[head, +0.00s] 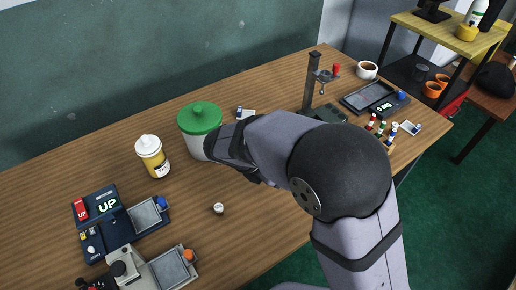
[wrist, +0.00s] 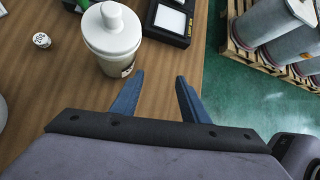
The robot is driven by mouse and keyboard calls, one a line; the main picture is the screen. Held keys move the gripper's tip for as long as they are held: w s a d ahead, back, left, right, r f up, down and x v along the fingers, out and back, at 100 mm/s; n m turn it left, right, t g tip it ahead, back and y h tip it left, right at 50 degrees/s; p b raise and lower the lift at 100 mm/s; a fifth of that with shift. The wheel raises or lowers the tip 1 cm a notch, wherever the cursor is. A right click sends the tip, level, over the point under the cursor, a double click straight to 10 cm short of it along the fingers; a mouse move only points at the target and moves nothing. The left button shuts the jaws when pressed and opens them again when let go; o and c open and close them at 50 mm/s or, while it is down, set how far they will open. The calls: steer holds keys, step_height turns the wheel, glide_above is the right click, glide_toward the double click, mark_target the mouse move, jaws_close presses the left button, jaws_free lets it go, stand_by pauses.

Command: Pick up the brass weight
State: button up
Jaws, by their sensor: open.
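A small round piece (head: 218,209) with a pale top stands alone on the wooden table. It appears to be the weight, but no clear brass colour shows. In the wrist view a small round piece with dark marks on its top (wrist: 41,40) lies at the upper left, well away from the fingers. My gripper (wrist: 156,76) is open with nothing between its two blue fingers. In the head view my arm reaches over the table beside the green-lidded jar, and the fingertips are hidden.
The green-lidded white jar (head: 200,120) and a yellow bottle (head: 152,156) stand behind the small piece. Devices with trays (head: 108,212) are at left. A white-topped container (wrist: 112,38) is just beyond the fingers. The table around the small piece is clear.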

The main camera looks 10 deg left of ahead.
steer(key=w+a+f+n+t+b, duration=0.1)
steer(key=a+n, duration=0.1)
steer(key=a, duration=0.1)
steer(key=w+a+n+t+b, duration=0.1)
steer(key=a+n+t, duration=0.1)
steer(key=a, duration=0.2)
steer(key=w+a+f+n+t, duration=0.1)
steer(key=w+a+n, duration=0.1)
steer(key=a, duration=0.1)
steer(key=shift+a+f+t+b, duration=0.3)
steer(key=shift+b, duration=0.1)
steer(key=w+a+f+m+t, duration=0.1)
steer(key=w, duration=0.2)
steer(key=w+a+t+y+b, duration=0.1)
steer(key=w, duration=0.2)
steer(key=w+a+f+m+t+b, duration=0.1)
steer(key=w, duration=0.2)
steer(key=shift+a+f+m+y, duration=0.3)
steer(key=shift+a, duration=0.1)
steer(key=shift+w+t, duration=0.2)
steer(key=shift+t, duration=0.1)
steer(key=shift+p+x, duration=0.6)
steer(key=shift+x, duration=3.05)
steer(key=shift+s+d, duration=0.15)
steer(key=shift+d, duration=0.05)
jaws_close()
